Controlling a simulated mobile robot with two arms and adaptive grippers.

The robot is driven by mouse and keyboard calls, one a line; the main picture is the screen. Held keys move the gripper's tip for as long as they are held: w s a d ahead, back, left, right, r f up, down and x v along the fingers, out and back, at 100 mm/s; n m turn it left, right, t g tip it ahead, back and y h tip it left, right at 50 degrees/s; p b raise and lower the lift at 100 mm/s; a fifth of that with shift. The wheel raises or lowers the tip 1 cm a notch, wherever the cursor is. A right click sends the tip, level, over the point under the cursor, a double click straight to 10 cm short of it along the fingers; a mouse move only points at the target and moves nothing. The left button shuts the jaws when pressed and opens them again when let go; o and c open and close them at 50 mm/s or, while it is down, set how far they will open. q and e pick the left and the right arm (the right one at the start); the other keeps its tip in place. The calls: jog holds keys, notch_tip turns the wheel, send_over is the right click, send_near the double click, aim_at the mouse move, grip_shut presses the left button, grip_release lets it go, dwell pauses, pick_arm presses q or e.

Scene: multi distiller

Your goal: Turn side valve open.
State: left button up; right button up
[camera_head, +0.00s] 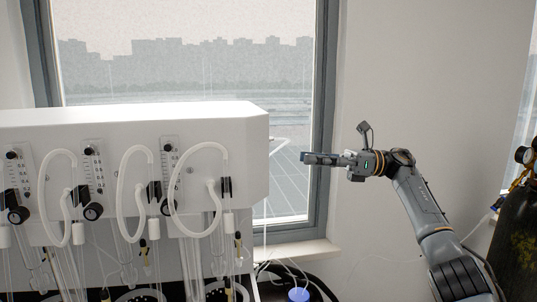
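The white distiller (150,121) fills the left half of the view. A small pale part (278,144) shows at its right side, against the window. It may be the side valve, but it is too small to tell its shape or setting. My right gripper (308,158) reaches in from the right and points left. Its fingertips appear a little right of and below that pale part, with a gap between them in the picture. The fingers overlap from this angle, so their opening does not show. My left gripper is out of view.
Several looped white tubes (121,190), black knobs (93,211) and glass parts line the distiller's front. A dark gas cylinder (518,240) stands at the right edge. A blue round item (298,294) lies below the window. The space around my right gripper looks clear.

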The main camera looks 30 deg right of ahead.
jog(key=s+d+r+n+g, duration=0.2)
jog(key=s+d, duration=0.1)
jog(key=s, duration=0.1)
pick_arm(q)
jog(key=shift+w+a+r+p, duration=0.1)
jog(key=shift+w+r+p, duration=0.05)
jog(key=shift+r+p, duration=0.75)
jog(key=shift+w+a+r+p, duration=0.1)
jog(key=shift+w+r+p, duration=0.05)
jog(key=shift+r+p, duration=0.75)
pick_arm(e)
jog(key=x, duration=1.3)
jog(key=shift+w+f+h, duration=0.4)
jog(key=shift+w+f, duration=0.05)
jog(key=shift+f, duration=0.1)
jog(key=shift+a, duration=0.15)
grip_shut()
